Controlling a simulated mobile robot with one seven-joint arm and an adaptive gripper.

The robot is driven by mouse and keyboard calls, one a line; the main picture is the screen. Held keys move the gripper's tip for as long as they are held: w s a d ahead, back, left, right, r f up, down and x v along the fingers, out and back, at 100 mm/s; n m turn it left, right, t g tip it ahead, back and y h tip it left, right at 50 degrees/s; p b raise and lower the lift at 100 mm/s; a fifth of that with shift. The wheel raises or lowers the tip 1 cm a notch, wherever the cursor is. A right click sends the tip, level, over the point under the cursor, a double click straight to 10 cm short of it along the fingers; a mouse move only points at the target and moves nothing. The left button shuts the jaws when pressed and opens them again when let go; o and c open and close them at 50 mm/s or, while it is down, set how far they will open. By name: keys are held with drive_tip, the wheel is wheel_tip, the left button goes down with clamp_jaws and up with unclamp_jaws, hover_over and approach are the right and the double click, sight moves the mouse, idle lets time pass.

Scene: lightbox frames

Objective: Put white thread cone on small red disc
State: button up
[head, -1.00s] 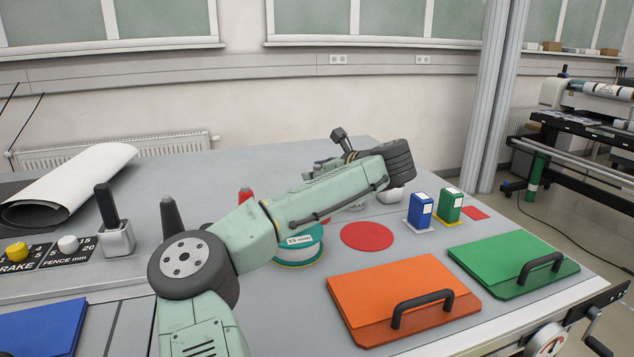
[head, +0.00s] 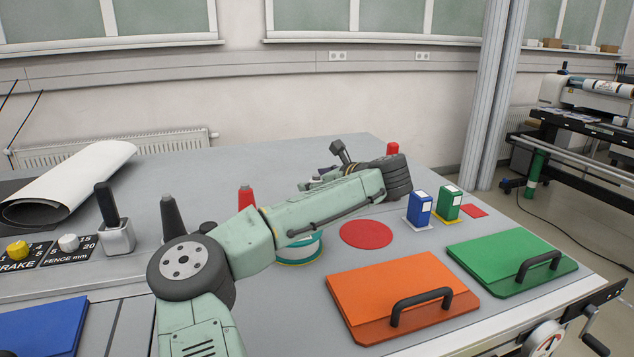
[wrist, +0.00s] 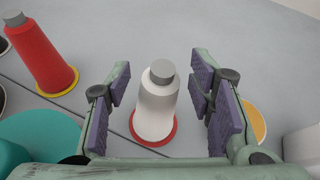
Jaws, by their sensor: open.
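In the wrist view the white thread cone (wrist: 157,100) stands upright with a grey top. Its foot is on the small red disc (wrist: 171,135), whose rim shows around it. My gripper (wrist: 159,88) is open, with one purple-padded finger on each side of the cone. A gap shows between the cone and each finger, so nothing is held.
A red cone (wrist: 42,58) stands on a yellow disc (wrist: 69,85) at the left. A yellow-orange disc (wrist: 257,123) lies partly behind the right finger. The large red disc (head: 367,234), blue box (head: 419,208) and green box (head: 448,203) are right of my arm.

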drive_tip(key=shift+r, duration=0.15)
drive_tip(key=shift+s+d, duration=0.25)
drive_tip(key=b+v, duration=0.3)
drive_tip(key=v, duration=0.8)
drive_tip(key=shift+r+b, duration=0.15)
drive_tip(key=shift+b, duration=0.25)
